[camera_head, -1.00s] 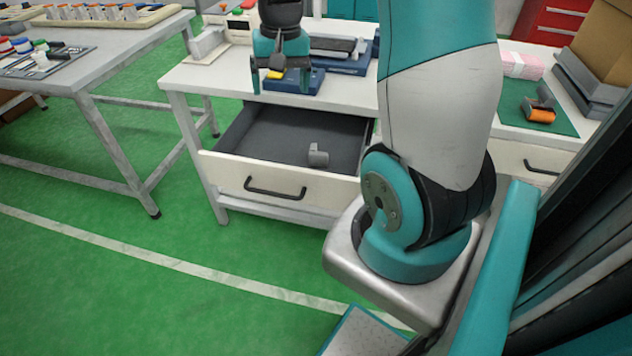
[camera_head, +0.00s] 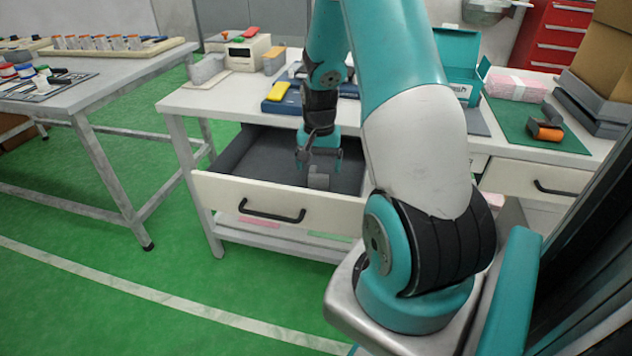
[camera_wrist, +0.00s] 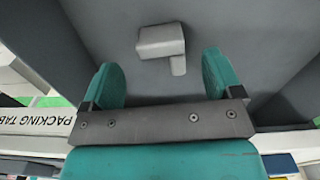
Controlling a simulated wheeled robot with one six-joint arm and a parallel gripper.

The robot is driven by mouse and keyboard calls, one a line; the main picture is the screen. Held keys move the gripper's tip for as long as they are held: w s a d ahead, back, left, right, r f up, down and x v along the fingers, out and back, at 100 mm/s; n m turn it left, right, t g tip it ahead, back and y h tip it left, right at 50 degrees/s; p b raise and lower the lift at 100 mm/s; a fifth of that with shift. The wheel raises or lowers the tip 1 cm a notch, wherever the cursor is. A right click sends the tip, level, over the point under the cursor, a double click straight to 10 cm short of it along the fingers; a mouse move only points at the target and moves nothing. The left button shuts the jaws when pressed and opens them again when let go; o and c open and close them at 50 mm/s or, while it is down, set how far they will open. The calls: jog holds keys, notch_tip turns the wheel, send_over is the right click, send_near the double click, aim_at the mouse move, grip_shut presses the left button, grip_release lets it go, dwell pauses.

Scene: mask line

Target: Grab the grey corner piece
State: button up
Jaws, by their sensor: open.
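The grey corner piece (camera_head: 319,178) lies on the dark floor of the open drawer (camera_head: 262,158), near its front wall. In the wrist view the corner piece (camera_wrist: 162,42) shows as an L shape, just beyond my fingertips and roughly between their lines. My gripper (camera_head: 320,163) reaches down into the drawer area, above and close to the piece. In the wrist view my gripper (camera_wrist: 165,75) has its two teal fingers wide apart with nothing between them.
The drawer's front panel (camera_head: 225,197) with its black handle stands close to the piece. A blue box with a yellow item (camera_head: 279,91) sits on the table above. A green mat (camera_head: 530,125) with an orange-and-grey tool is at right.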

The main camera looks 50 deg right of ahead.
aim_at(318, 176)
jog(key=f, duration=0.5)
jog(key=shift+s+a+f+b, duration=0.15)
jog(key=shift+a+f+b, duration=0.1)
jog(key=shift+b, duration=0.15)
jog(key=shift+r, duration=0.1)
jog(key=c, duration=1)
